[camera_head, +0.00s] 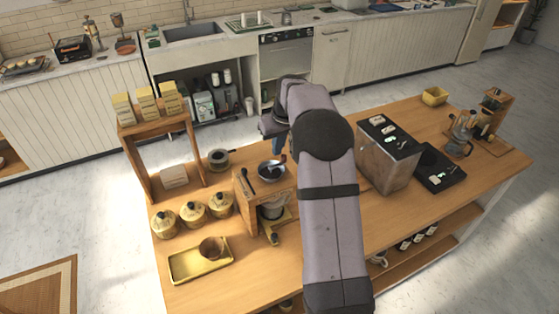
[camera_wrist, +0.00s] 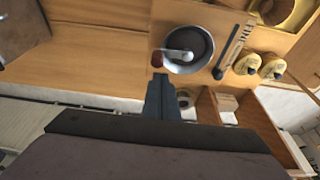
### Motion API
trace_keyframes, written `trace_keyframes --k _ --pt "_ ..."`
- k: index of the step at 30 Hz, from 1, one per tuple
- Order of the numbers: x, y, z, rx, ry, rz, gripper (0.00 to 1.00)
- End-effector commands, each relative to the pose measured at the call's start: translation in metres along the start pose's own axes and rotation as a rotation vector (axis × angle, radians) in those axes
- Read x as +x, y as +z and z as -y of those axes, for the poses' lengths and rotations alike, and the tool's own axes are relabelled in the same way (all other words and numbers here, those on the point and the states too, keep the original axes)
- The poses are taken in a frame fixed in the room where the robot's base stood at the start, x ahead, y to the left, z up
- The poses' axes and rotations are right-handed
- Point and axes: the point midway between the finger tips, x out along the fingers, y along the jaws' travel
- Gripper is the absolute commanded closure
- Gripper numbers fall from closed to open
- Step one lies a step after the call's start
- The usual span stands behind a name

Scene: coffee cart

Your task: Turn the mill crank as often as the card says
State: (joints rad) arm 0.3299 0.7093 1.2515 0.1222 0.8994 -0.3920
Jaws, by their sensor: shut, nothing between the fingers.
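The mill (camera_head: 282,196) is a wooden box on the table with a dark round bowl (camera_head: 270,172) on top. In the wrist view the bowl (camera_wrist: 201,38) holds a silver crank arm (camera_wrist: 178,54) ending in a dark red knob (camera_wrist: 157,59). My gripper (camera_wrist: 158,78) is shut and empty, its tips just beside the knob in the picture; I cannot tell whether they touch it. In the head view my gripper (camera_head: 278,148) is partly hidden by my arm, behind the mill. I cannot make out a card with a number.
A dark lever (camera_wrist: 233,49) and lettering lie beside the bowl. Yellow canisters (camera_head: 193,210) and a brass tray (camera_head: 186,270) stand left of the mill. A wooden shelf (camera_head: 135,165) with bags stands behind them. A large grey box (camera_head: 385,165) stands to the right.

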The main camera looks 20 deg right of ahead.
Motion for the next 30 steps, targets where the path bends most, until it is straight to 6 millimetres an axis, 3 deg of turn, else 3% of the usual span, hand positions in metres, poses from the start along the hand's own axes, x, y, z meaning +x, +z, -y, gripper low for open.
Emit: trace_keyframes --k 10,30 --pt "-0.004 -0.003 0.000 0.000 0.000 0.000 1.00" --pt "-0.047 -0.017 0.000 0.001 0.000 -0.002 1.00"
